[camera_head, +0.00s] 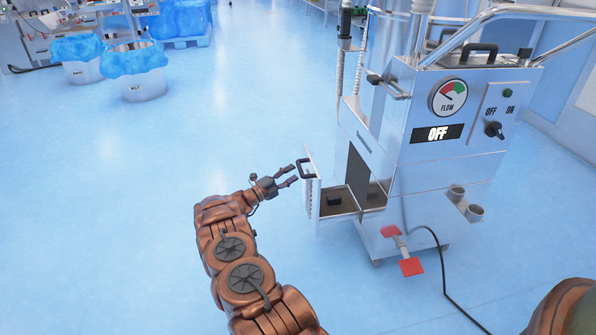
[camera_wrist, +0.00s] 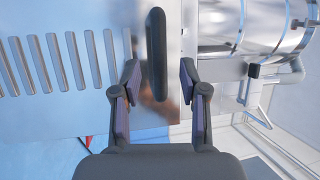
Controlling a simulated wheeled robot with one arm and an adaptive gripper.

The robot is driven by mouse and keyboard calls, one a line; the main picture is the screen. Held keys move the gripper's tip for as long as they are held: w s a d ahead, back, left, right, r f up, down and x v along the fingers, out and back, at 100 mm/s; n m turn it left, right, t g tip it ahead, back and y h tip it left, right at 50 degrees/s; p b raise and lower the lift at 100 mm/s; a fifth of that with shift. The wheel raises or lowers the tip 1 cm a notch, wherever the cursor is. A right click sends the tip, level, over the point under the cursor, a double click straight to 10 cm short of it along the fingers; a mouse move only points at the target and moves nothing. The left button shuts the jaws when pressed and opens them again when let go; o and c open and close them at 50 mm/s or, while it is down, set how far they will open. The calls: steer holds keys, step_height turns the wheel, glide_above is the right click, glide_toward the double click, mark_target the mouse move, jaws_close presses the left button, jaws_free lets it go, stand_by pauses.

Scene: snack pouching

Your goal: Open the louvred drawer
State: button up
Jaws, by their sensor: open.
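The louvred drawer (camera_head: 311,190) stands out from the lower left side of the steel machine, and its inside shows, with a small dark item (camera_head: 334,200) in it. The slatted front also shows in the wrist view (camera_wrist: 75,70). Its black bar handle (camera_head: 304,169) is near the top of the front. My gripper (camera_head: 289,176) is open and empty beside the handle, on the outer side of the drawer. In the wrist view the handle (camera_wrist: 156,50) lies ahead, its lower end in line with the gap between the two fingers (camera_wrist: 159,85). I cannot see contact.
The machine (camera_head: 425,165) has a flow gauge, an OFF display and a knob. A red pedal (camera_head: 411,267) and black cable (camera_head: 445,280) are on the floor at its foot. Blue-lined bins (camera_head: 135,75) stand far left. The floor left of the drawer is clear.

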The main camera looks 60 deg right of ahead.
steer(key=v, duration=0.7)
steer(key=shift+a, duration=0.2)
